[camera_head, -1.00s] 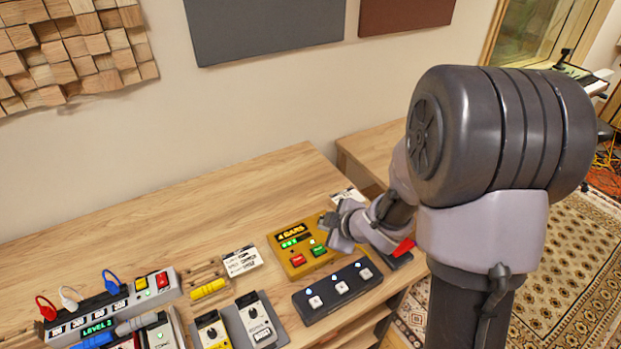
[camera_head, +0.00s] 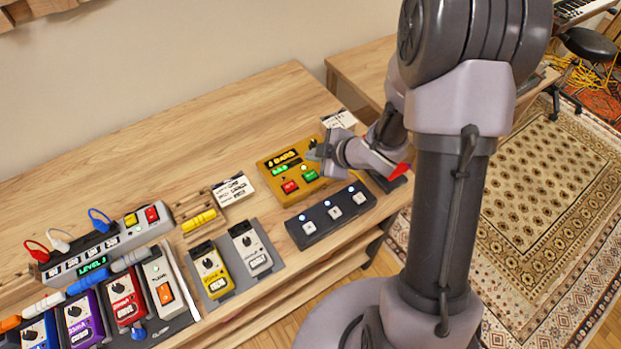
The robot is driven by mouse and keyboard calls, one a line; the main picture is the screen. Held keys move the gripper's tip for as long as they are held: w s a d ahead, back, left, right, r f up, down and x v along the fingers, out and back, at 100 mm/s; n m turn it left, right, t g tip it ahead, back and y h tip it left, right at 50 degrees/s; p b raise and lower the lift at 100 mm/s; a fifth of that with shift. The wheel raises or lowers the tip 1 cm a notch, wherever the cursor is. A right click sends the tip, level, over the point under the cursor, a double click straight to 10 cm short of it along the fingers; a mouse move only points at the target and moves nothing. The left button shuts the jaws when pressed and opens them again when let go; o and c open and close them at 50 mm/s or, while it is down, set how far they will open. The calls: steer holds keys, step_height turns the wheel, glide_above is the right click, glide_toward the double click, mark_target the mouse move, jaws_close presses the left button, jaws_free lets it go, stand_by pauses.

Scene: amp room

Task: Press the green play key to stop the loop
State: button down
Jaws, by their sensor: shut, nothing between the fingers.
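The yellow loop box (camera_head: 268,172) lies on the wooden desk. It has a dark display that seems to read 4 BARS, a green lit bar, a red key (camera_head: 289,187) at the left and a green key (camera_head: 310,175) at the right. My gripper (camera_head: 316,154) is shut and empty at the box's right side, just beyond the green key. Its tip covers part of the box's right edge. I cannot tell how high it is above the box. The green key shows uncovered.
A dark footswitch bar (camera_head: 330,214) with white buttons lies in front of the box. Yellow and white pedals (camera_head: 249,248) stand to its left. A white card (camera_head: 233,190) lies left of the box. The desk (camera_head: 180,155) behind is clear.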

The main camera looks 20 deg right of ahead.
mark_target(313, 177)
step_height(313, 177, down, 5)
steer(key=b, duration=0.3)
steer(key=shift+b, duration=0.3)
stand_by(1.5)
steer(key=shift+f+b, duration=0.4)
steer(key=shift+f, duration=0.1)
steer(key=shift+f+b, duration=0.5)
stand_by(0.4)
stand_by(0.3)
steer(key=shift+r+p, duration=0.9)
steer(key=shift+r, duration=0.05)
step_height(313, 177, up, 5)
steer(key=p, duration=0.4)
steer(key=shift+r+p, duration=0.1)
steer(key=shift+p, duration=0.25)
